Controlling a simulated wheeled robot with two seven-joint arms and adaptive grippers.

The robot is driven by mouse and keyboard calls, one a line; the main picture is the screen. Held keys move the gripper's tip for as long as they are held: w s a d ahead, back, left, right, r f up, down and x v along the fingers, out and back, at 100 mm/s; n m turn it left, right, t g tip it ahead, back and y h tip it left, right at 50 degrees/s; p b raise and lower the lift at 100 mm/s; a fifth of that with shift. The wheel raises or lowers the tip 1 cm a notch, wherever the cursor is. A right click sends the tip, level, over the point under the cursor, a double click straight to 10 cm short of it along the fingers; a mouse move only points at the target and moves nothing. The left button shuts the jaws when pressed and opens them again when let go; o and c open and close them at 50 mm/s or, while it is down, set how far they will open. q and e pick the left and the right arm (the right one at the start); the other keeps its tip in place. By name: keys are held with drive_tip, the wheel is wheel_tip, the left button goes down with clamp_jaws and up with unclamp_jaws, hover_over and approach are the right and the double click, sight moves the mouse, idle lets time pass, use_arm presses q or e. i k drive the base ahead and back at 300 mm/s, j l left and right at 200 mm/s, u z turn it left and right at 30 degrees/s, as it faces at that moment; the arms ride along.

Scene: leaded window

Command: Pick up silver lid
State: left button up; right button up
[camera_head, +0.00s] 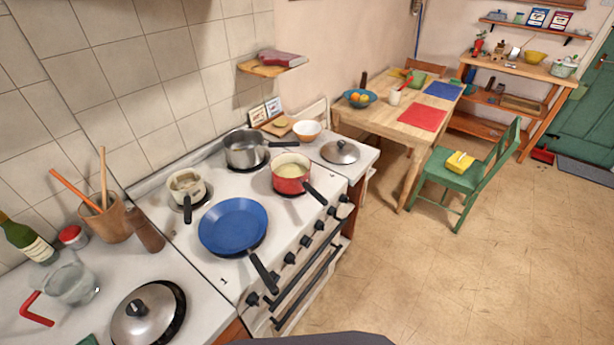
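Two silver lids with dark knobs are in the head view. One silver lid (340,152) lies on the small white counter just past the far right end of the stove. The other silver lid (148,315) is at the lower left on the near counter, with a dark rim showing at its right side; I cannot tell whether it rests on a pan. Nothing covers either lid, though the near one reaches close to the bottom edge of the picture. Neither of my grippers shows in this view.
The white stove (215,268) holds a blue pan (232,226), a red pot (291,172), a steel pot (245,149) and a cream pot (186,187). Handles stick out over its front edge. A white bowl (306,131) stands left of the far lid. The floor at right is open.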

sight(148, 312)
drive_tip(key=u, duration=1.6)
